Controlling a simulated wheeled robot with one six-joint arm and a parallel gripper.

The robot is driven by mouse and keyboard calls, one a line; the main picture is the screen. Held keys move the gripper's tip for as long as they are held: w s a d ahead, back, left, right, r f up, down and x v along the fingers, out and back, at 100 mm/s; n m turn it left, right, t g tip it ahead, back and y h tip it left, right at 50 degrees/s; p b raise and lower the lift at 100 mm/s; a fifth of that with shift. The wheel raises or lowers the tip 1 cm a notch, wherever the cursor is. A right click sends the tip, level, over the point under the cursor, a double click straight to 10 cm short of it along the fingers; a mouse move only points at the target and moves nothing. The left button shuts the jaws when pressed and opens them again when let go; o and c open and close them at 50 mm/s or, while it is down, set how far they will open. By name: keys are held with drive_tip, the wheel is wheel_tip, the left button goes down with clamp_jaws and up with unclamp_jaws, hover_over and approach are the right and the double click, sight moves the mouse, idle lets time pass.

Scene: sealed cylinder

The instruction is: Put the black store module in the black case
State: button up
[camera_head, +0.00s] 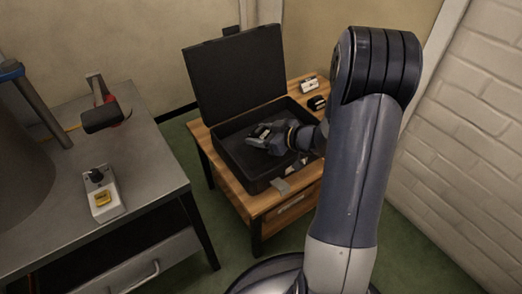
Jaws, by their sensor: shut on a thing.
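The black case (235,160) stands open on a wooden table, with its lid (235,75) raised at the back. My gripper (262,134) reaches into the case from the right, low over its inside. It is shut on a small dark thing with light marks, which looks like the black store module; the jaws hide much of it. I cannot tell whether it touches the case floor. A small black block (317,103) with a light mark lies on the table to the right of the case.
A small white block (309,83) lies behind the black one. The wooden table (255,205) has a grey latch piece at the case front. A grey metal bench (130,150) on the left holds a switch box (103,194). A brick wall is at right.

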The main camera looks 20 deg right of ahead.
wheel_tip(320, 180, down, 5)
drive_tip(key=b, duration=0.2)
drive_tip(key=shift+f+b, duration=0.2)
drive_tip(key=shift+b, duration=0.15)
drive_tip(key=shift+r, duration=0.1)
drive_tip(key=shift+s+f, duration=0.1)
drive_tip(key=shift+f, duration=0.6)
drive_tip(key=o, duration=1.1)
drive_tip(key=shift+s+f, duration=0.1)
drive_tip(key=shift+f, duration=0.1)
drive_tip(key=shift+c, duration=0.2)
drive_tip(key=shift+r, duration=0.25)
drive_tip(key=p+v, duration=0.1)
drive_tip(key=v, duration=0.2)
drive_tip(key=r+p+v, duration=0.1)
drive_tip(key=p+v, duration=0.1)
drive_tip(key=v, duration=0.2)
drive_tip(key=p+v, duration=0.2)
drive_tip(key=v, duration=0.2)
drive_tip(key=shift+w+r, duration=0.2)
drive_tip(key=shift+w, duration=0.1)
drive_tip(key=shift+s+d+r, duration=0.15)
drive_tip(key=shift+s+d, duration=0.15)
drive_tip(key=shift+s, duration=0.2)
